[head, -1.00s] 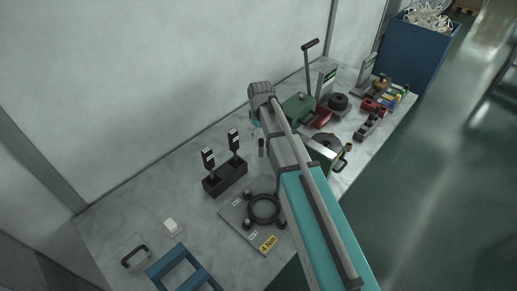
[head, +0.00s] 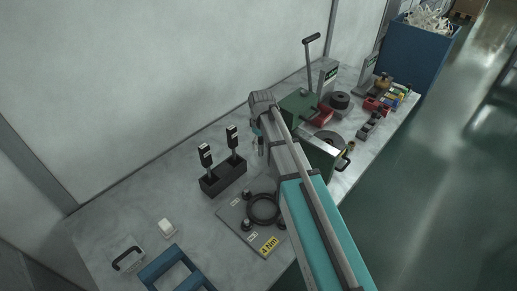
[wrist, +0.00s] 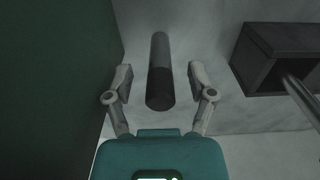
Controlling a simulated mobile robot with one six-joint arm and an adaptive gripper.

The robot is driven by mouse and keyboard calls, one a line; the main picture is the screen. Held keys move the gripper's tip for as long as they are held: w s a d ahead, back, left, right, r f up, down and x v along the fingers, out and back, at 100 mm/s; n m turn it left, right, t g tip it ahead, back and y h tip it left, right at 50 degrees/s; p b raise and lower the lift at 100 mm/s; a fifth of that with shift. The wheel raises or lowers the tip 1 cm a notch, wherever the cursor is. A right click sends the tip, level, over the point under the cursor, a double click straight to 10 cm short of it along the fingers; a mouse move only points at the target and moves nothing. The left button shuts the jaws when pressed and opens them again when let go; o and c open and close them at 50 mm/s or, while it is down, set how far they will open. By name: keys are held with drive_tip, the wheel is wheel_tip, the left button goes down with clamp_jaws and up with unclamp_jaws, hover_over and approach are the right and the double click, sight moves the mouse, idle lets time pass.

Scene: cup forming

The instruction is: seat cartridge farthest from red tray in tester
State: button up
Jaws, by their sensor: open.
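A dark cylinder (wrist: 160,75), which looks like a cartridge, stands between my open fingers in the wrist view. My gripper (wrist: 159,67) has one finger on each side of it, with gaps showing on both sides. In the head view my arm hides most of the gripper; only a bit of teal shows by the wrist. A small red tray-like item (head: 373,105) lies at the far right end of the bench. I cannot tell for certain which fixture is the tester.
A black holder (head: 222,179) with two upright black devices stands left of my arm; a dark box (wrist: 270,55) shows right in the wrist view. A green machine (head: 321,155) stands right of my arm. A plate with a black ring (head: 264,209) lies in front.

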drive_tip(key=shift+c, duration=0.3)
clamp_jaws()
idle(0.4)
